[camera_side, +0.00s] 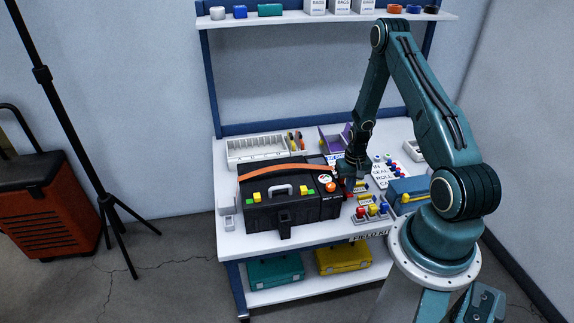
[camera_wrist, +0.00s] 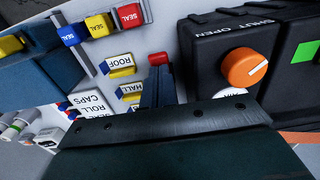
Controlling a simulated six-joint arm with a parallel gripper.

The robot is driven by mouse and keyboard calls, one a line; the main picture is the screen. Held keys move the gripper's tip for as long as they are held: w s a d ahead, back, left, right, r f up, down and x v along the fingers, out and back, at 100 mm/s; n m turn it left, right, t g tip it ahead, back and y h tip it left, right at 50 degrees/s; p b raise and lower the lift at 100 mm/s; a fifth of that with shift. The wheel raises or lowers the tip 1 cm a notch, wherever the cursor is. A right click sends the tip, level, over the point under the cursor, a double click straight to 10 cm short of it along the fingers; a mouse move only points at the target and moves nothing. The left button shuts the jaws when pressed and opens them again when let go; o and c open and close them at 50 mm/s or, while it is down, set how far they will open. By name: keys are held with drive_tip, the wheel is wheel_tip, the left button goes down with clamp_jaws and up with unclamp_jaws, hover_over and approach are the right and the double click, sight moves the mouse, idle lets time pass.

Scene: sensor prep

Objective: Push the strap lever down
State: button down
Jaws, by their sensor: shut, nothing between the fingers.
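A black case (camera_side: 290,212) stands on the workbench with an orange strap (camera_side: 285,170) across its top. My gripper (camera_side: 349,186) points down just right of the case, and its fingers are shut. In the wrist view the closed fingers (camera_wrist: 158,88) stand beside the black case (camera_wrist: 205,62). A small red piece (camera_wrist: 158,58) shows right at the fingertips; it may be the strap lever, but no label confirms this. Whether the fingers touch it I cannot tell. An orange dial (camera_wrist: 244,67) marked SHUT and OPEN is on the case.
A rack with red, blue and yellow SEAL pieces (camera_wrist: 98,26) lies near the fingers, with small tagged blocks marked ROOF (camera_wrist: 120,62) and HALL. A white divided tray (camera_side: 255,150) is behind the case. A blue box (camera_side: 408,190) stands to the right.

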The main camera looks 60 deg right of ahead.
drive_tip(key=shift+f, duration=1.05)
idle(0.9)
drive_tip(key=shift+r, duration=0.2)
drive_tip(key=shift+r, duration=3.35)
